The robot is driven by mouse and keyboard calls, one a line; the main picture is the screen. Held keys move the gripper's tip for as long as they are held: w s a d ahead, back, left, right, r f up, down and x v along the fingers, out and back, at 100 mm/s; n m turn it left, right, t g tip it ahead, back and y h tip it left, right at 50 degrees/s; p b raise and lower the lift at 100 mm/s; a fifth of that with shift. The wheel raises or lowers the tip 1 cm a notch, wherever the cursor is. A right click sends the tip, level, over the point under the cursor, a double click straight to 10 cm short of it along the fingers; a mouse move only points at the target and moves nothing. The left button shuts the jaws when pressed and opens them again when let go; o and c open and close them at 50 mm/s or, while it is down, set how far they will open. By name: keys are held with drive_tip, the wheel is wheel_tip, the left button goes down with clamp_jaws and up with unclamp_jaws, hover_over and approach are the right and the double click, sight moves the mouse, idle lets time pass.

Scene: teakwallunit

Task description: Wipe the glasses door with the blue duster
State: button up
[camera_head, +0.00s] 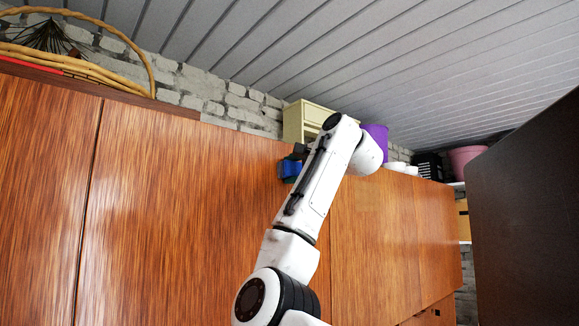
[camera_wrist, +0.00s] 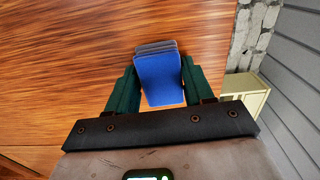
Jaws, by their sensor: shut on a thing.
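The blue duster (camera_wrist: 160,78) is between the two dark green fingers of my gripper (camera_wrist: 158,88), which is shut on it. In the head view the duster (camera_head: 290,169) shows small beside my white arm, close to the upper part of a wooden door (camera_head: 200,200). The wooden door face (camera_wrist: 70,50) also fills much of the wrist view behind the duster. I cannot tell whether the duster touches the wood. My arm hides most of my gripper and part of the door in the head view.
On top of the wall unit stand a cream box (camera_head: 305,120), a purple container (camera_head: 377,137), white bowls (camera_head: 396,166), a black crate (camera_head: 429,166) and a pink pot (camera_head: 466,158). A wicker basket (camera_head: 90,70) is at upper left. A dark panel (camera_head: 525,210) stands at right.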

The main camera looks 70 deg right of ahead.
drive_tip(key=shift+s+d+p, duration=0.5)
drive_tip(key=shift+d, duration=0.4)
drive_tip(key=shift+s+d+r+p, duration=0.1)
drive_tip(key=shift+s+d+p, duration=0.35)
drive_tip(key=shift+d, duration=0.15)
drive_tip(key=shift+s+d, duration=0.45)
drive_tip(key=shift+d, duration=0.25)
drive_tip(key=shift+s, duration=0.1)
drive_tip(key=shift+b+v, duration=1.35)
drive_tip(key=shift+v, duration=1.6)
